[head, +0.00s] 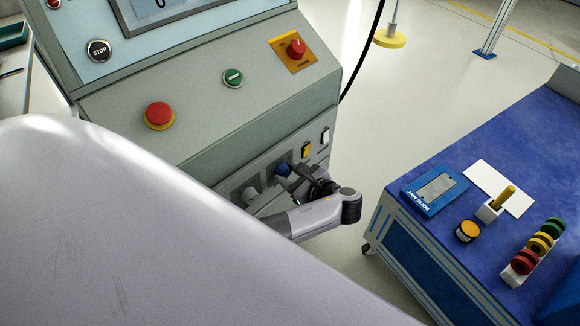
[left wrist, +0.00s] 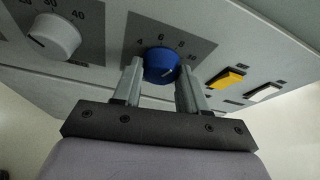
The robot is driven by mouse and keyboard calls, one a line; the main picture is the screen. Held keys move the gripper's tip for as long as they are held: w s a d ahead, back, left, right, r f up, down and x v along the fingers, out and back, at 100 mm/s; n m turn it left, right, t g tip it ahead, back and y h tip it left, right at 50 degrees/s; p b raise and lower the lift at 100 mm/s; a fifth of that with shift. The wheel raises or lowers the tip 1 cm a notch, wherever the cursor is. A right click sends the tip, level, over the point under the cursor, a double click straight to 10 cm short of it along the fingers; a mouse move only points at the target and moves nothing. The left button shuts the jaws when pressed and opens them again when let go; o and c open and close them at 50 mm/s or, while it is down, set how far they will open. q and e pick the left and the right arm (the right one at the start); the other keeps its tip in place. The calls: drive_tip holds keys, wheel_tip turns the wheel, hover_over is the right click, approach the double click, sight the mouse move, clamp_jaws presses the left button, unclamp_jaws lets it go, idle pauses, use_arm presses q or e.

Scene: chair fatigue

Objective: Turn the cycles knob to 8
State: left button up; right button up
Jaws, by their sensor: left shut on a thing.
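The cycles knob, a blue round knob (left wrist: 160,64), sits on a dark scale plate (left wrist: 205,50) marked 4, 6, 8 and 10 in the left wrist view. A small pale mark shows on the lower right of its face; I cannot tell exactly which number it points at. My left gripper (left wrist: 161,82) has one finger on each side of the knob and is shut on it. In the head view the blue knob (head: 283,169) shows at the front panel, with my left gripper (head: 294,178) against it, partly hidden by its own wrist. My right gripper is out of view.
A white knob (left wrist: 54,37) with its own scale is left of the blue one. A yellow switch (left wrist: 226,77) and a white switch (left wrist: 263,92) are close on the right. A red stop button (head: 159,115) is above on the console. A blue-topped cart (head: 440,160) stands at right.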

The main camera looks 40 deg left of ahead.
use_arm(q)
drive_tip(key=o, duration=1)
drive_tip(key=shift+o, duration=0.2)
drive_tip(key=shift+d, duration=0.1)
drive_tip(key=p+v, duration=0.1)
drive_tip(key=v, duration=0.6)
